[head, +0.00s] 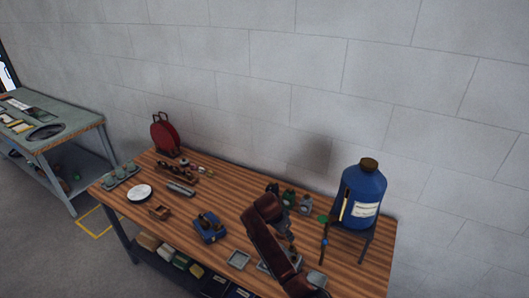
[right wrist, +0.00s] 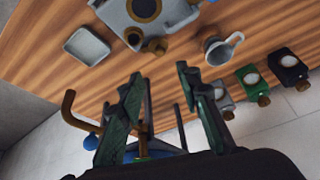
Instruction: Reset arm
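My right gripper (right wrist: 160,76) shows in the right wrist view with its two greenish fingers apart and nothing clearly held between them. It hangs over the wooden workbench (right wrist: 45,25). In the head view a dark red-brown arm link of mine (head: 272,250) rises from the bottom edge over the bench's right half; the gripper itself is not clear there. My left arm and gripper are in neither view. A large blue bottle (head: 364,190) with a brown cap stands at the right end of the bench; part of something blue shows behind the fingers in the right wrist view.
A metal cup (right wrist: 222,48) and grey tray (right wrist: 87,46) lie near.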

